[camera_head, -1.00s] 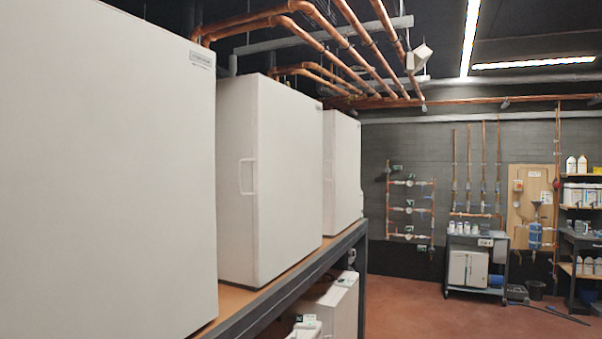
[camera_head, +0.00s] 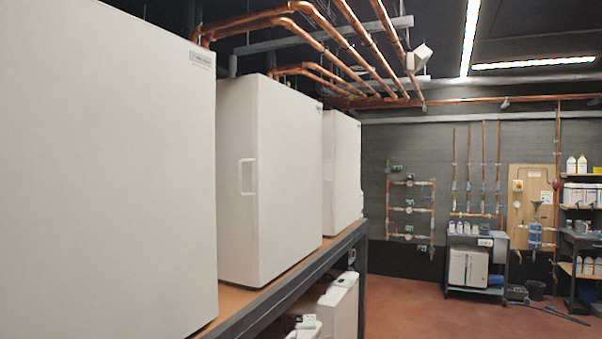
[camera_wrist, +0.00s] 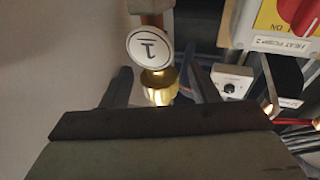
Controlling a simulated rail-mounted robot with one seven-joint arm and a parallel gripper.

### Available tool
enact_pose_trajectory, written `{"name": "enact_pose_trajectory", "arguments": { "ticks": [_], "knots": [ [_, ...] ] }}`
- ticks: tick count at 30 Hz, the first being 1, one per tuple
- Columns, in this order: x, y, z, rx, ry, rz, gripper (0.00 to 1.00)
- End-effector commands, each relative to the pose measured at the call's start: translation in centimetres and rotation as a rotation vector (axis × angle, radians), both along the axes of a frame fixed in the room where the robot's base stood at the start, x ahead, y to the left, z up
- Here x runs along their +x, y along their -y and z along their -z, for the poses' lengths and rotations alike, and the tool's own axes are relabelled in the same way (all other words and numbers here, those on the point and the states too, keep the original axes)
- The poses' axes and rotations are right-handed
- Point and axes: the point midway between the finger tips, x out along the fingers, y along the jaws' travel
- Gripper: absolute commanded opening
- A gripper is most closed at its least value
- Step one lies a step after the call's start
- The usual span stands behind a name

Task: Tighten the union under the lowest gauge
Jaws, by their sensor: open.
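My gripper (camera_wrist: 159,72) shows in the wrist view, its two dark fingers apart. A brass union nut (camera_wrist: 159,84) lies between the fingers in the picture, with a gap on each side; I cannot tell how deep it sits between them. The nut's lower end is hidden behind my gripper. The head view does not show my gripper.
In the wrist view, a red rotary switch (camera_wrist: 298,14) on a yellow plate and a grey box with a black knob (camera_wrist: 231,89) stand close on the right. In the head view, white cabinets (camera_head: 268,180) line the left; pipework (camera_head: 409,210) hangs on the back wall.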

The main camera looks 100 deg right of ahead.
Motion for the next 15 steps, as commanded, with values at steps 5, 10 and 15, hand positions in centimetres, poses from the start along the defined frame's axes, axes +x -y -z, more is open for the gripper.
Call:
{"name": "enact_pose_trajectory", "arguments": {
  "ticks": [5,10,15],
  "knots": [
    [0.01,0.0,0.02,0.0,0.0,0.0,0.18],
    [0.01,0.0,0.02,0.0,0.0,0.0,0.0],
    [0.01,0.0,0.02,0.0,0.0,0.0,0.0]
  ]
}}
